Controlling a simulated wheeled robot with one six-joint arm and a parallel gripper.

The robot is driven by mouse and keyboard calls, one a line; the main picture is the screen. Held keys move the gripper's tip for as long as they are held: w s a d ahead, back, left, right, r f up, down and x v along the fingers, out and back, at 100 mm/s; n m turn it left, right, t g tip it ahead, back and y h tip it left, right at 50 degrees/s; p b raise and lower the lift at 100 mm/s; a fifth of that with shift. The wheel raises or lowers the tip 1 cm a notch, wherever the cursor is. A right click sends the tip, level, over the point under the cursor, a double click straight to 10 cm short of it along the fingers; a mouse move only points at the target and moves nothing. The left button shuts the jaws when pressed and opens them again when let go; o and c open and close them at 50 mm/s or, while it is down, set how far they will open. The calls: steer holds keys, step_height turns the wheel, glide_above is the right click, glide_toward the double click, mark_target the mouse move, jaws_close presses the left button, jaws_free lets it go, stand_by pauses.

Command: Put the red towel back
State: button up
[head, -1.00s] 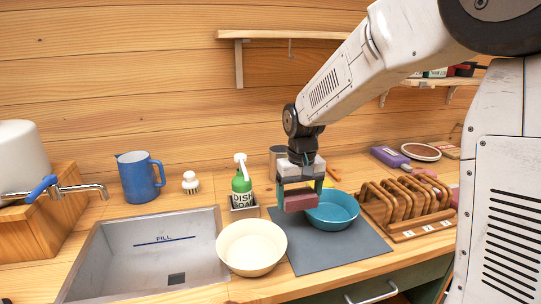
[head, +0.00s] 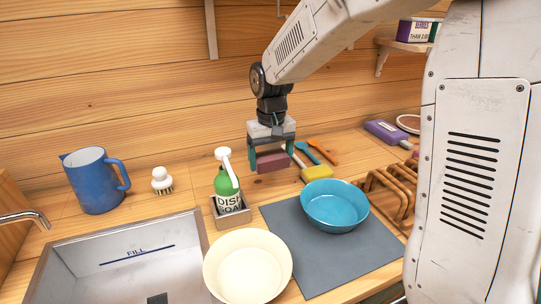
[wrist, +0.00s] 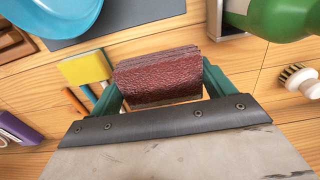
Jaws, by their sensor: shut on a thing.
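My gripper (head: 271,165) is shut on the red towel (head: 273,159), a small dark-red folded bundle held between the green fingers. In the wrist view the red towel (wrist: 160,72) spans the gap between the fingers, its folded layers showing at the top edge. In the head view my gripper is above the back of the counter, right of the green soap bottle (head: 228,188) and left of the yellow sponge-like block (head: 317,173).
A blue bowl (head: 333,205) stands on a grey mat (head: 310,250), with a cream bowl (head: 247,265) near it. A blue jug (head: 95,180) and brush (head: 161,181) stand behind the sink (head: 120,262). A wooden rack (head: 390,190) is at right.

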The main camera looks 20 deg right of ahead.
steer(key=shift+f, duration=4.1)
steer(key=o, duration=0.9)
steer(key=shift+s+r, duration=0.1)
steer(key=shift+r, duration=3.8)
step_height(320, 180, up, 6)
glide_above(271, 193)
